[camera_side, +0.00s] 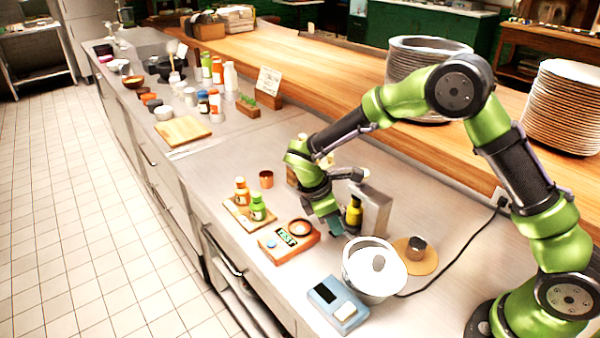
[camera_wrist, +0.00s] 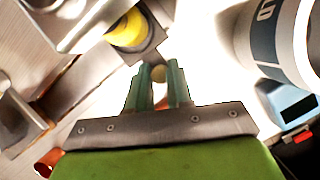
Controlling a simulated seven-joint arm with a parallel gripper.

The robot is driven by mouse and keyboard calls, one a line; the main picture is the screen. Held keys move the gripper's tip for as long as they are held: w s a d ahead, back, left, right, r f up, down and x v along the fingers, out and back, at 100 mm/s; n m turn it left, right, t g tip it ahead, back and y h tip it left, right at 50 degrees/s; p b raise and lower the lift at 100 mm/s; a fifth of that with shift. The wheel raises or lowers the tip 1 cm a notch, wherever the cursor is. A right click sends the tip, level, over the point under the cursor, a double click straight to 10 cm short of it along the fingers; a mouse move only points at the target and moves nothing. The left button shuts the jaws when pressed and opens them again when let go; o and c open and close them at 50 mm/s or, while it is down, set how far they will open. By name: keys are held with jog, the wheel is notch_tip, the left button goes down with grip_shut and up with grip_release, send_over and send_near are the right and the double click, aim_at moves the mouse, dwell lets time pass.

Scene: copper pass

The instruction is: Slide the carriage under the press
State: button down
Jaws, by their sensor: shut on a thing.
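The press (camera_side: 376,208) is a grey upright block right of the middle in the side view. Its metal body seems to fill the upper left of the wrist view (camera_wrist: 85,22). A small tan knob (camera_wrist: 158,74) shows between my fingertips. My gripper (camera_wrist: 158,82) is shut on this knob, low over the counter; it also shows in the side view (camera_side: 336,226). The knob's link to the carriage is partly hidden.
A white pot (camera_side: 360,282) stands just right of my gripper, with a blue scale (camera_side: 325,293) in front. An orange device (camera_side: 280,252) and a board with small bottles (camera_side: 257,207) lie to the left. A round wooden board (camera_side: 427,262) is at right.

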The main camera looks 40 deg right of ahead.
jog(key=shift+s, duration=0.6)
jog(key=c, duration=1)
grip_release()
jog(key=shift+w, duration=0.1)
jog(key=v, duration=1.7)
jog(key=shift+d, duration=0.15)
